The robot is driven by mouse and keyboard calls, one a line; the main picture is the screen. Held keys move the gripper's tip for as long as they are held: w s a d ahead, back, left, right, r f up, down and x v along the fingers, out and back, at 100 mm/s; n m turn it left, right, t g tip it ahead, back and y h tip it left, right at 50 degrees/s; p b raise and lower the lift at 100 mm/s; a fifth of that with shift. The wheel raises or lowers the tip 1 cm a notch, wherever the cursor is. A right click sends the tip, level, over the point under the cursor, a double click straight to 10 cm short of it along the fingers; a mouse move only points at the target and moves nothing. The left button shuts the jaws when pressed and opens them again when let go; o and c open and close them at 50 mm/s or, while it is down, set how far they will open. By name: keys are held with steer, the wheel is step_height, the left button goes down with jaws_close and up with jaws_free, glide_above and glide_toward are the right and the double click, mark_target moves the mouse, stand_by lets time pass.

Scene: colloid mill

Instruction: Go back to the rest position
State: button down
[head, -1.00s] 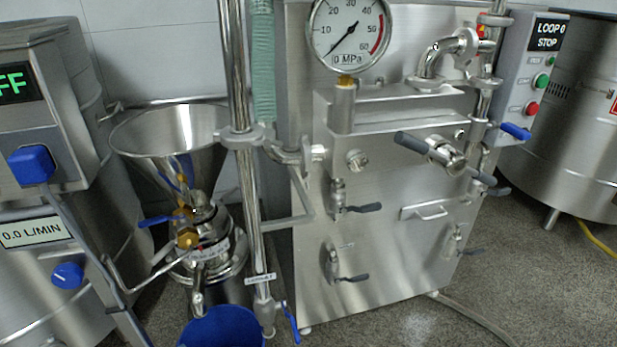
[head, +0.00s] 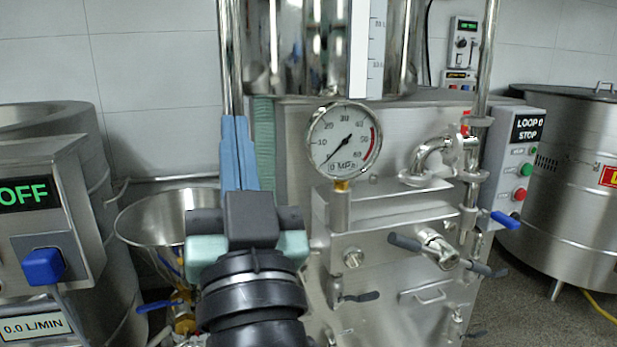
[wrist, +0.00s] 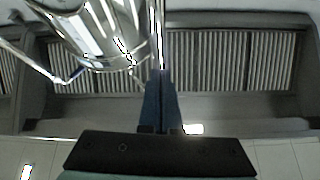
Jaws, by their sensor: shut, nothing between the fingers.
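My gripper (head: 238,150) stands upright in the lower middle of the head view, its long blue fingers pointing up and pressed together. Nothing is between the fingers. In the wrist view the shut fingers (wrist: 161,100) point away from the camera toward a bright vertical pipe. In the head view the gripper appears in front of the vertical steel pipe (head: 231,60) and the right rim of the steel hopper (head: 150,225). Whether it touches either cannot be told. My wrist hides part of the hopper and the machine's lower left.
A steel machine with a pressure gauge (head: 343,140) and a handled valve (head: 436,248) stands right of my gripper. A control box (head: 518,160) reads LOOP 0 STOP. A panel reading OFF (head: 24,193) with a blue knob (head: 43,266) is at left. A steel tank (head: 590,170) stands far right.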

steer(key=s+d+r+t+h+p, duration=0.1)
steer(key=s+d+r+t+h, duration=0.4)
steer(key=s+r, duration=0.45)
step_height(320, 180, up, 40)
steer(key=d+m+g+h+p, duration=0.1)
steer(key=p, duration=3.7)
steer(key=shift+w+d+f, duration=0.2)
steer(key=shift+w+d, duration=0.1)
steer(key=shift+w, duration=0.05)
steer(key=c, duration=1.6)
jaws_free()
